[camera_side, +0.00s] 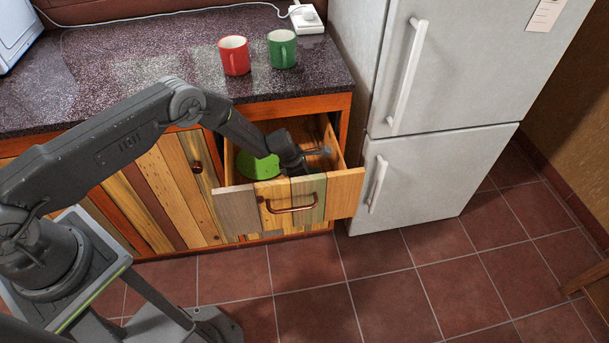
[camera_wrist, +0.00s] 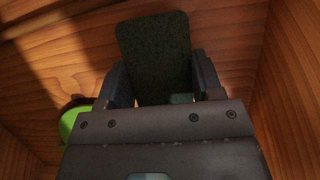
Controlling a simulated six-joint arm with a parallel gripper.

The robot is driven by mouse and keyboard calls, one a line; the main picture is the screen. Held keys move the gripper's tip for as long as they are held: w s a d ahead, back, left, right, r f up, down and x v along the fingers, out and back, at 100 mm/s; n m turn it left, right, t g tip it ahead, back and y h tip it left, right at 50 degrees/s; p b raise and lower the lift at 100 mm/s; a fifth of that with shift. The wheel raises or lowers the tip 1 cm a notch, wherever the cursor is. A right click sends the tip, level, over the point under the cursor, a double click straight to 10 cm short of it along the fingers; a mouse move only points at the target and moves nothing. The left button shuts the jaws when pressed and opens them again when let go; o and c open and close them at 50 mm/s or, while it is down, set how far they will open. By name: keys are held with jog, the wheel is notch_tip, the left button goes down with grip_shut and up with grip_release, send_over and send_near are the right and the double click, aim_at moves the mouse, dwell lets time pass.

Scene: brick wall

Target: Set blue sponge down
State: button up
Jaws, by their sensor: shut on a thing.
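My gripper (camera_side: 296,167) is down inside the open drawer (camera_side: 343,190) in the side view. In the wrist view its two fingers are shut on a flat, rounded slab, the sponge (camera_wrist: 153,45), which looks dark green-black in the shade rather than clearly blue. The slab sticks out beyond the fingertips over the wooden drawer bottom (camera_wrist: 225,35). I cannot tell whether it touches the bottom. In the side view the sponge is mostly hidden by my gripper and the drawer front.
A bright green round thing (camera_side: 258,166) lies in the drawer left of my gripper; its edge shows in the wrist view (camera_wrist: 70,122). Drawer walls are close around. A red mug (camera_side: 234,58) and green mug (camera_side: 281,50) stand on the counter. The fridge (camera_side: 440,170) is right.

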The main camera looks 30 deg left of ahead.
jog(key=shift+f, duration=0.1)
jog(key=shift+f, duration=0.1)
jog(key=o, duration=0.9)
jog(key=v, duration=1.2)
jog(key=shift+r, duration=0.25)
